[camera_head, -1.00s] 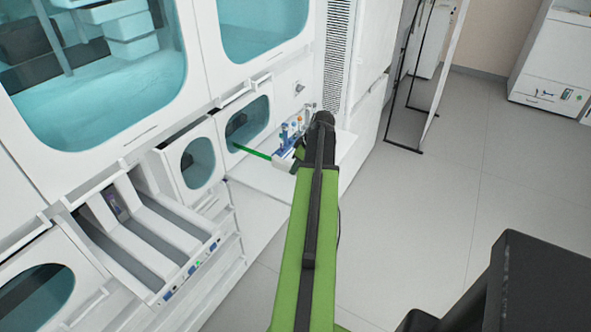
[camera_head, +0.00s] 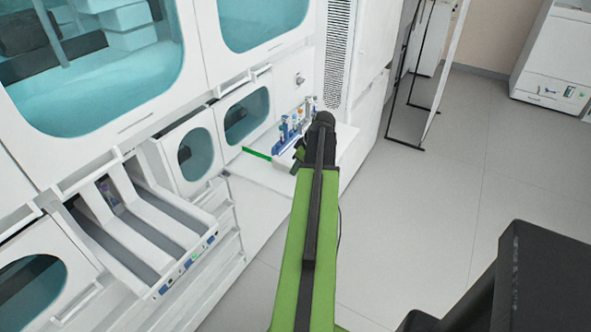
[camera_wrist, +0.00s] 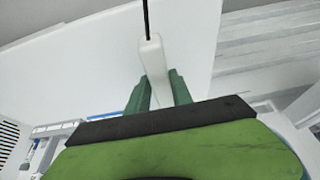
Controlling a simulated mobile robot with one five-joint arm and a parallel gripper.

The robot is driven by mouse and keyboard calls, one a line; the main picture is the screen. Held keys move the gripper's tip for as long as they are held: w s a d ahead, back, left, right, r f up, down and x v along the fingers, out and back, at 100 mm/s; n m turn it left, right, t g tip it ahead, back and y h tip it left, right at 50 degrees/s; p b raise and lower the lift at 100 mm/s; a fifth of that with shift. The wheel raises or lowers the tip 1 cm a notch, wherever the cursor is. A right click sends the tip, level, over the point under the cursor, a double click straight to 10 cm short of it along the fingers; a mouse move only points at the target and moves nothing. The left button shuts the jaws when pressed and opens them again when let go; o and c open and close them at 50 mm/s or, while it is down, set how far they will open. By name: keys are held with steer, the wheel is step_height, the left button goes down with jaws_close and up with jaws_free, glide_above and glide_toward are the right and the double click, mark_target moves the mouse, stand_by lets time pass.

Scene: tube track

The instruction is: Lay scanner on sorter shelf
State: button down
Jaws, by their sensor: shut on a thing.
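In the wrist view the scanner, a slim white piece (camera_wrist: 153,66) with a thin black line running up from it, sits between the green fingers of my gripper (camera_wrist: 158,88). My gripper is shut on it. In the head view my gripper (camera_head: 299,154) is mostly hidden by my green arm, at the right part of a white shelf (camera_head: 262,178). A short bright green strip (camera_head: 257,154) shows left of it; I cannot tell what it belongs to. I cannot tell whether the scanner touches the shelf.
Several tubes in a blue and white rack (camera_head: 288,130) stand just behind my gripper. White cabinets with teal windows (camera_head: 246,117) rise behind the shelf. A white tray unit with slanted channels (camera_head: 150,232) juts out at left.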

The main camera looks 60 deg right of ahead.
steer(key=shift+f+b, duration=0.45)
steer(key=shift+b, duration=0.05)
steer(key=c, duration=1.1)
jaws_free()
steer(key=shift+o, duration=0.2)
steer(key=shift+r, duration=0.1)
